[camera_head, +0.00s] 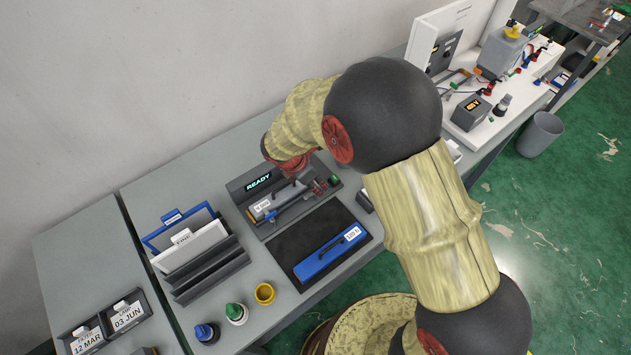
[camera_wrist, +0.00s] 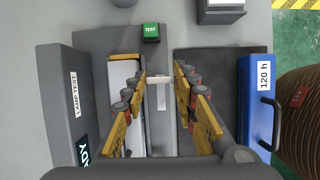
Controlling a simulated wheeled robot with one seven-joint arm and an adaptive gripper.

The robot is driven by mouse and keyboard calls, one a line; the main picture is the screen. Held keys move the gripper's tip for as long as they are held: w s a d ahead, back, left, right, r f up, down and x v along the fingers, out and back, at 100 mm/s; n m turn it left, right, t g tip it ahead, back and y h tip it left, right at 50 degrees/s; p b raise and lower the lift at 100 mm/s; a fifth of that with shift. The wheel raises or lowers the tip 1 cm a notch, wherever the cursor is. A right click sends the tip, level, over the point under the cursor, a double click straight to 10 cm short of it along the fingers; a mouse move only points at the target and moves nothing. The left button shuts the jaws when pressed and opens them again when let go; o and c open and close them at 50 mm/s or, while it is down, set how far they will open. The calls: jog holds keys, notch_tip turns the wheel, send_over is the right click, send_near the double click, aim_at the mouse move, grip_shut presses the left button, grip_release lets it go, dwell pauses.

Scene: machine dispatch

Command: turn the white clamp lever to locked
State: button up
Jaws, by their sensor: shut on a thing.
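The grey fixture (camera_head: 240,190) shows a lit READY display (camera_head: 258,182) and stands on the bench under my arm. In the wrist view its side wall (camera_wrist: 62,120) carries a LAMP TEST label. In the head view my gripper (camera_head: 318,188) is small over the fixture, and I cannot make out the lever there.
A green TEST button (camera_wrist: 151,32) is just beyond the lever. A blue case (camera_head: 330,255) marked 120 h lies on a dark mat in front of the fixture.

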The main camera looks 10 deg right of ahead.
jog(key=shift+m, duration=0.3)
jog(key=m+g+p, duration=0.1)
jog(key=m, duration=0.2)
jog(key=shift+w+h, duration=0.1)
jog(key=shift+h, duration=0.2)
jog(key=m+g+p, duration=0.1)
jog(key=m+g, duration=0.1)
jog(key=m, duration=0.3)
jog(key=shift+w, duration=0.15)
jog(key=m, duration=0.2)
jog(key=m+g+p, duration=0.1)
jog(key=m, duration=0.1)
jog(key=shift+w+g+y, duration=0.1)
jog(key=shift+g+y, duration=0.2)
jog(key=shift+y, duration=0.1)
jog(key=m+g+y, duration=0.1)
jog(key=m, duration=0.4)
jog(key=shift+w+d, duration=0.1)
jog(key=o, duration=1.2)
jog(key=shift+c, duration=0.2)
jog(key=shift+r, duration=0.1)
jog(key=v, duration=1.1)
jog(key=shift+w+r, duration=0.35)
